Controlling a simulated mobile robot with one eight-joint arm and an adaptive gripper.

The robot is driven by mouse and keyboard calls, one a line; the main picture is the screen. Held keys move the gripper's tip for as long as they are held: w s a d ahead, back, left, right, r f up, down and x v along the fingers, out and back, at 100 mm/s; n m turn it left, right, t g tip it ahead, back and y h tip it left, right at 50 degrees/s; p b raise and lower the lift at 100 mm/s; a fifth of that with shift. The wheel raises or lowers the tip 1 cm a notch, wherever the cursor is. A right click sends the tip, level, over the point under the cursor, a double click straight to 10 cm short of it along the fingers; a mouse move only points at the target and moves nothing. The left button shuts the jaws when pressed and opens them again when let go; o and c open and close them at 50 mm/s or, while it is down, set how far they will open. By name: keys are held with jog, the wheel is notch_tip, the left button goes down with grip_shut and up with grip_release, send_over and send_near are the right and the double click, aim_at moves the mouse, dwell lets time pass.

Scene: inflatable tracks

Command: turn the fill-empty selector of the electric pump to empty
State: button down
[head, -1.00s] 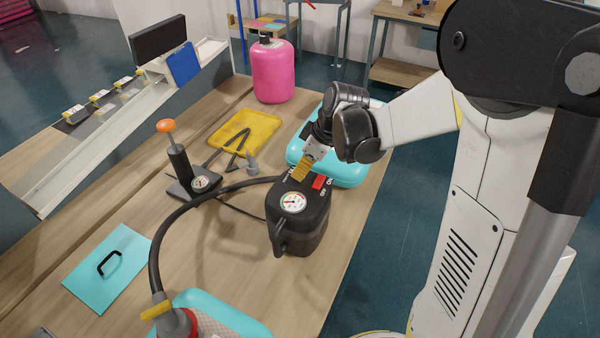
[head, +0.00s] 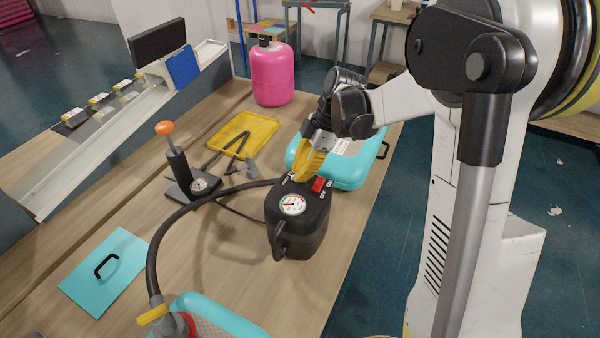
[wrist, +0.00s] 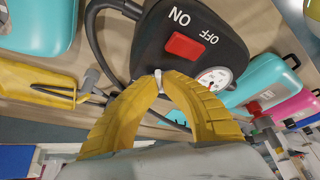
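The electric pump (head: 298,232) is a black box on the wooden table, with a round gauge (head: 292,204), a red ON/OFF switch (head: 318,184) and a hose. In the wrist view its top (wrist: 205,25) shows the red switch (wrist: 185,46) and part of the gauge (wrist: 214,78). The fill-empty selector (wrist: 159,82) shows as a small pale lever between my fingertips. My gripper (wrist: 160,76) has yellow fingers drawn together around this lever; it also shows in the head view (head: 298,177), tilted down onto the pump's top. The fingers hide the selector's labels, so its setting cannot be read.
A turquoise case (head: 350,165) lies close behind the pump. A hand pump (head: 178,165) with an orange knob and a yellow tray (head: 243,133) are to the left. The black hose (head: 160,235) curves across the table. A pink tank (head: 272,75) stands at the back.

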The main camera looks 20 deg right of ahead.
dwell(0.4)
jog(key=c, duration=1.6)
grip_release()
jog(key=shift+o, duration=0.2)
jog(key=shift+r, duration=0.1)
jog(key=v, duration=1.1)
jog(key=shift+d+r, duration=0.15)
jog(key=shift+r, duration=0.25)
